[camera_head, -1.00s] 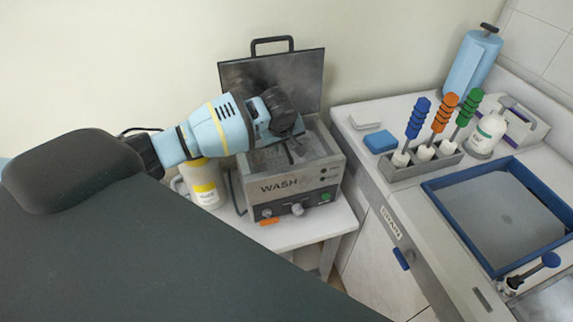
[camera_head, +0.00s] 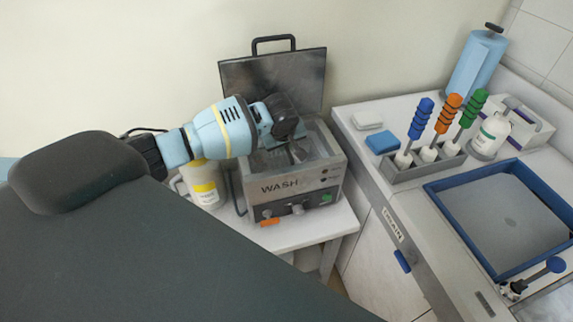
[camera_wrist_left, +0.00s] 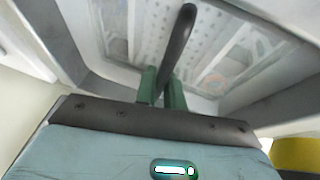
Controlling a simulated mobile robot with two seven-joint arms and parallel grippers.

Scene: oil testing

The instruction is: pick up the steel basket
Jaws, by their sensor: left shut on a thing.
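The steel basket (camera_head: 268,160) is in the open WASH tank (camera_head: 320,198), mostly hidden behind my left gripper. My left gripper (camera_head: 297,153) reaches down into the tank from above. In the left wrist view, its green fingers (camera_wrist_left: 163,88) are shut on the basket's dark bar-like handle (camera_wrist_left: 178,45). Below the handle I see the perforated steel floor (camera_wrist_left: 205,50) of the basket. I cannot tell whether the basket still touches the tank floor. My right gripper is not in view.
The tank's lid (camera_head: 240,78) stands open behind my gripper. A white jug with a yellow label (camera_head: 205,190) is left of the tank. On the right bench are a rack with colored-handled tools (camera_head: 425,165), a spray bottle (camera_head: 490,135) and a blue-rimmed tray (camera_head: 455,222).

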